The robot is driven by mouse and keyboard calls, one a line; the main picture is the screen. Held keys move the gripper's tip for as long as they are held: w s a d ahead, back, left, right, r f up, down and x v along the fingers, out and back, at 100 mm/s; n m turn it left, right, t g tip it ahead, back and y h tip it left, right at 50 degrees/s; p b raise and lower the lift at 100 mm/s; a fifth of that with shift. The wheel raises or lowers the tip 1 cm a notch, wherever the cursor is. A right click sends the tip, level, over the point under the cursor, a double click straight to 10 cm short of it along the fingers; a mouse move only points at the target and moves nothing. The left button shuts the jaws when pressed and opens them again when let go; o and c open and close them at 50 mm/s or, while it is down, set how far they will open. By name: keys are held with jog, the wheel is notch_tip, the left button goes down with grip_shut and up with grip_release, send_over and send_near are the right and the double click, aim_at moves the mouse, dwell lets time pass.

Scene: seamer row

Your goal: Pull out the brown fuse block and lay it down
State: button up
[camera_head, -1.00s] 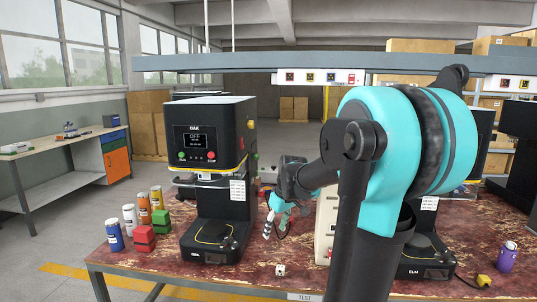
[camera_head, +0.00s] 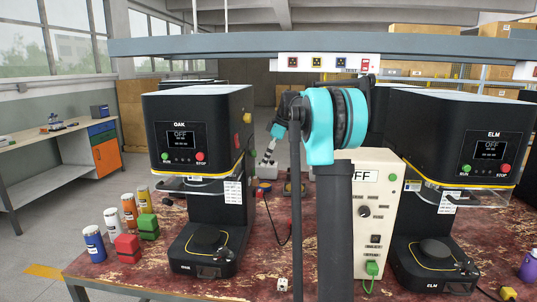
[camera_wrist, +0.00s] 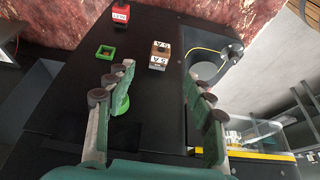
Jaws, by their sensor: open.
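The brown fuse block (camera_wrist: 158,57), with white "5A" labels, stands on a black surface in the wrist view, ahead of my fingers. I cannot tell how deeply it is seated. My gripper (camera_wrist: 157,76) is open and empty, its two fingers spread to the left and right below the block in the picture, apart from it. The fuse block cannot be made out there.
The OAK machine (camera_head: 200,125), cream OFF box (camera_head: 375,215) and ELM machine (camera_head: 460,130) flank the arm.

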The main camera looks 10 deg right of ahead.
aim_at(258, 178)
jog(key=x, duration=0.9)
jog(key=shift+a+f, duration=0.15)
jog(key=shift+f, duration=0.1)
jog(key=shift+c, duration=0.2)
jog(key=c, duration=1.2)
jog(key=shift+o, duration=0.2)
grip_shut()
jog(key=shift+s+d, duration=0.25)
jog(key=shift+d, duration=0.45)
jog(key=shift+s+d, duration=0.1)
jog(key=shift+d, duration=0.3)
jog(key=shift+s+d, duration=0.1)
jog(key=shift+d, duration=0.25)
jog(key=shift+s+d, duration=0.2)
jog(key=shift+d, duration=0.4)
